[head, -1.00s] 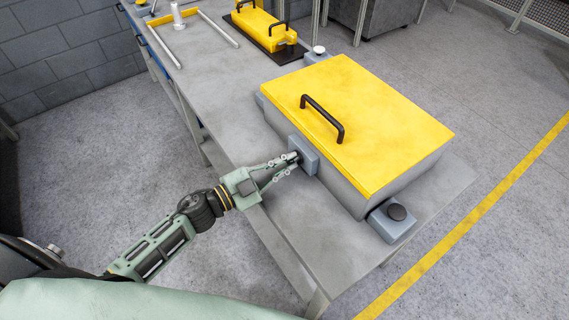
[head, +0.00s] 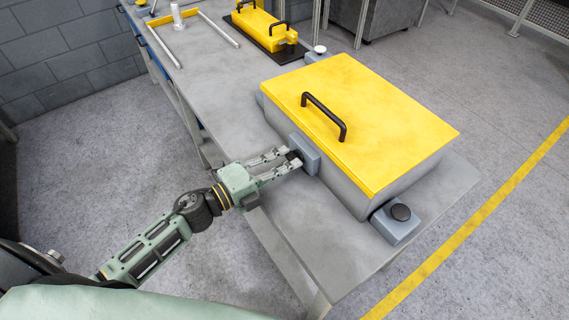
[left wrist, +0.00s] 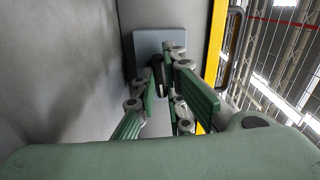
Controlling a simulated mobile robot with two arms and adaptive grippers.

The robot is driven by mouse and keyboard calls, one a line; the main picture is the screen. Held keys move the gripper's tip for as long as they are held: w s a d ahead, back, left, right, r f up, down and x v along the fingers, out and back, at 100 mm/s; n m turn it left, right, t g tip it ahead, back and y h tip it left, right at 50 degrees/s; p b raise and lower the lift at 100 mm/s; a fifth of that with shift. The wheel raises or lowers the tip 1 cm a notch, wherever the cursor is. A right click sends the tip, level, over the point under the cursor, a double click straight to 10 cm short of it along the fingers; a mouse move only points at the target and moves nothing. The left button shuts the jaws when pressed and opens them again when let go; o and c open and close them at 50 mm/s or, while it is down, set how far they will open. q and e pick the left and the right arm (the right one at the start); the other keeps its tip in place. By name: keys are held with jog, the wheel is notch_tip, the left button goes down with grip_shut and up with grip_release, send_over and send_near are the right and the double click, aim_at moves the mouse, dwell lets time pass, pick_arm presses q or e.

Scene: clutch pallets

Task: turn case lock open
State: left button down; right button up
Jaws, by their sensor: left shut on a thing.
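The case has a grey body (head: 346,188) and a yellow lid (head: 390,110) that lies flat and closed, with a black handle (head: 325,115). Its lock is a blue-grey plate (head: 309,158) with a small dark knob on the front side. My left gripper (head: 291,159) is shut on the lock knob, its fingers reaching to the plate. In the left wrist view the green fingers (left wrist: 160,82) close on the dark knob (left wrist: 158,64) in front of the plate (left wrist: 160,41). The fingers partly hide the knob. My right gripper is not in view.
The case stands on a grey table (head: 232,108). A grey block with a black knob (head: 400,212) is at the case's near right corner. A yellow box (head: 262,28) on a dark mat and a yellow frame (head: 157,42) lie farther back.

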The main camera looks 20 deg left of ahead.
pick_arm(q)
jog(key=shift+f+m, duration=0.1)
jog(key=shift+m, duration=0.5)
jog(key=c, duration=1.8)
grip_release()
jog(key=v, duration=1.2)
